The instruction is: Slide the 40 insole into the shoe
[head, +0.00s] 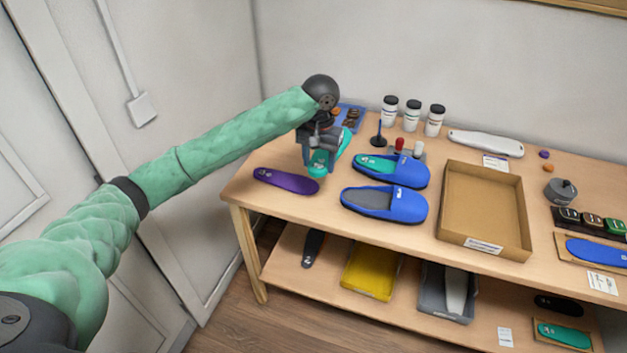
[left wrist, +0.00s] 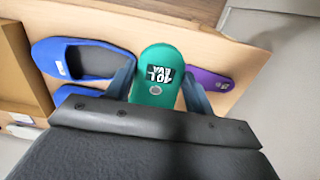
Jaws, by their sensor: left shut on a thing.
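My left gripper (head: 319,158) is shut on a teal insole (head: 343,141), holding it above the table's left part. In the left wrist view the insole (left wrist: 157,62) sits between the fingers, with a white-and-black label whose print looks like 40. One blue shoe (head: 386,204) lies at the front, its dark inside showing no insole; it also shows in the left wrist view (left wrist: 50,52). A second blue shoe (head: 412,174) behind it has a teal insole (head: 374,163) inside. The held insole is left of both shoes. My right gripper is out of view.
A purple insole (head: 286,181) lies on the table (head: 330,232) below and left of the gripper. An open cardboard tray (head: 483,208) stands right of the shoes. Several white jars (head: 411,115) and a small black stand (head: 379,138) are at the back.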

